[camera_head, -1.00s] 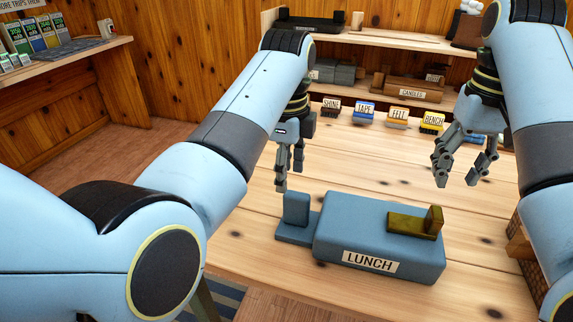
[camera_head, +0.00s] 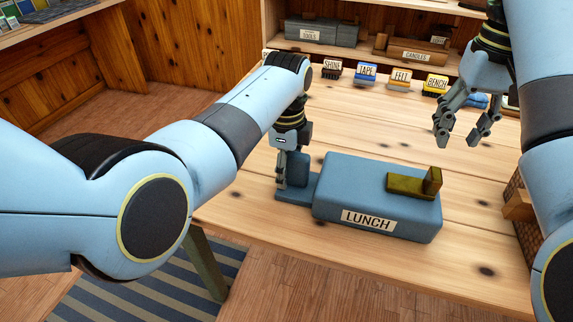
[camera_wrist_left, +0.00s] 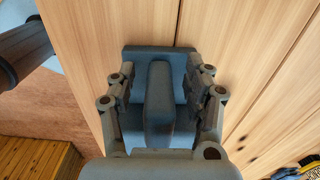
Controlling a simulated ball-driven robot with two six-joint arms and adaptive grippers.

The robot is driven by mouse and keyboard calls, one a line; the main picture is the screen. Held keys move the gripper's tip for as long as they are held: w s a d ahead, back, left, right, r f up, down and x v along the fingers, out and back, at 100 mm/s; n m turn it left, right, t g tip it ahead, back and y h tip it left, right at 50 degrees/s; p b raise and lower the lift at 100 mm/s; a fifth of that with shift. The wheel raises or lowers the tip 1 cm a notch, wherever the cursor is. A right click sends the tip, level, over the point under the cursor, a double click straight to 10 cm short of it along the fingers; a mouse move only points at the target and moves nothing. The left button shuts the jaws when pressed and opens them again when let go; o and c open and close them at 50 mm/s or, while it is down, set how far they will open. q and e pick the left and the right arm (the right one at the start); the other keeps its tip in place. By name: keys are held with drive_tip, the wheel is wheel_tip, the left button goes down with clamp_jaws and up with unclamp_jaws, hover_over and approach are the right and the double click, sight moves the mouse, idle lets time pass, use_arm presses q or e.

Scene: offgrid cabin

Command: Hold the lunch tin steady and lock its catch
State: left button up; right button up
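The blue lunch tin (camera_head: 335,185) lies on the wooden table, its LUNCH label facing me. An olive-brass catch (camera_head: 408,184) with a raised end lies on its top right. A flat blue foot (camera_head: 290,196) with an upright blue tab (camera_head: 297,168) stands at its left end. My left gripper (camera_head: 289,176) is open and lowered around the tab. In the left wrist view the tab (camera_wrist_left: 159,95) stands between the two fingers, with gaps on both sides. My right gripper (camera_head: 459,142) is open and empty, above the table behind the tin's right end.
Several small labelled blocks, such as TAPE (camera_head: 366,74) and FELT (camera_head: 401,79), line the table's back. A shelf with a grey tools box (camera_head: 322,32) stands behind. A woven basket (camera_head: 517,215) is at the right edge. The table in front of the tin is narrow.

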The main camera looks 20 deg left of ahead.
use_arm(q)
clamp_jaws()
idle(0.9)
